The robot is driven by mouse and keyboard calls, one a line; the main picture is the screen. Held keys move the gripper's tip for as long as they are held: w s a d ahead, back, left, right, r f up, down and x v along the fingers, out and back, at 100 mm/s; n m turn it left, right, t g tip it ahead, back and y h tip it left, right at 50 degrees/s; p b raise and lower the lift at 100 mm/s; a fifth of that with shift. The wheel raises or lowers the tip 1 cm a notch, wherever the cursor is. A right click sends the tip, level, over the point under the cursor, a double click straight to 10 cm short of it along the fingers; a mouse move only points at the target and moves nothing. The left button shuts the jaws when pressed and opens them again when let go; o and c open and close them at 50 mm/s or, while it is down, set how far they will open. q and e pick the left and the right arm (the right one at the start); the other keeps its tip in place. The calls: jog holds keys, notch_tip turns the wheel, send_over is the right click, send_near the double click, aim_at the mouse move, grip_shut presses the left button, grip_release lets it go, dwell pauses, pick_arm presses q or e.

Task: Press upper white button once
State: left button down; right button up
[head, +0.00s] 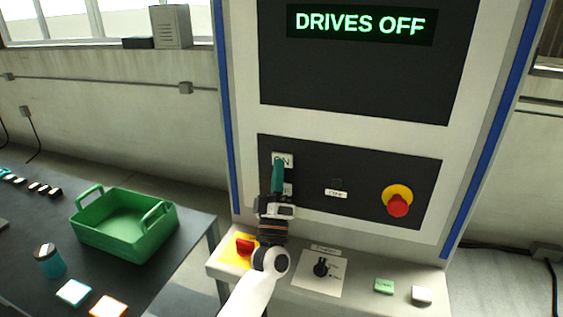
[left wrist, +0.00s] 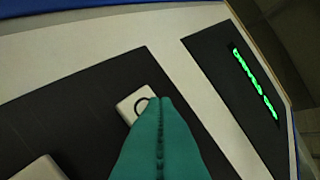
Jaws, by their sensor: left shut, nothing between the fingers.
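The upper white button (head: 287,158), marked "ON", is on the dark panel of the machine front. It also shows in the left wrist view (left wrist: 127,105), just beyond my fingertips. My left gripper (head: 278,164) is shut and empty; its teal fingertips overlap the button's lower left part in the head view. I cannot tell whether they touch it. A lower white button (head: 288,188) is mostly hidden behind the gripper; it shows at the bottom left of the left wrist view (left wrist: 40,169). My right gripper is not in view.
The display (head: 360,25) reads "DRIVES OFF". A red emergency knob (head: 398,204) on a yellow ring sticks out at the panel's right. Below are a red switch (head: 245,246), a black rotary knob (head: 321,267) and small blocks. A green tray (head: 124,224) stands on the left table.

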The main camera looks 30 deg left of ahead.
pick_arm(q)
jog(key=shift+w, duration=0.15)
dwell(0.4)
jog(key=shift+s+d, duration=0.2)
jog(key=shift+s, duration=0.65)
jog(key=s+p, duration=0.1)
jog(key=s, duration=0.1)
jog(key=s+d+p, duration=0.1)
jog(key=s, duration=0.1)
jog(key=shift+s, duration=0.4)
jog(key=shift+d, duration=0.1)
